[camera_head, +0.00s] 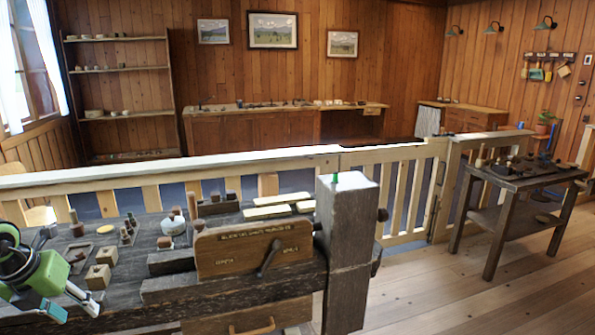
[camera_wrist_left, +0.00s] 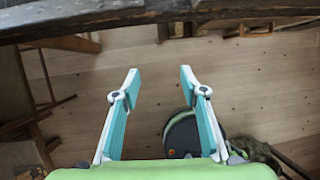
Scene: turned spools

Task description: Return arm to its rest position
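My left gripper (camera_head: 75,309) is at the lower left in the head view, at the front left edge of the dark workbench (camera_head: 160,290). In the left wrist view its two teal fingers (camera_wrist_left: 160,80) stand well apart, with nothing between them. Bare plank floor (camera_wrist_left: 75,80) shows beyond the fingertips, and a dark wooden edge (camera_wrist_left: 90,18) runs across the top of that view. My right gripper shows in neither view.
Two pale bored blocks (camera_head: 98,277) stand on the bench close to the left gripper. A wooden box front with lettering (camera_head: 255,246) and a thick post (camera_head: 347,235) rise further right. A railing (camera_head: 405,190) runs behind. A side table (camera_head: 520,180) stands right; floor between is clear.

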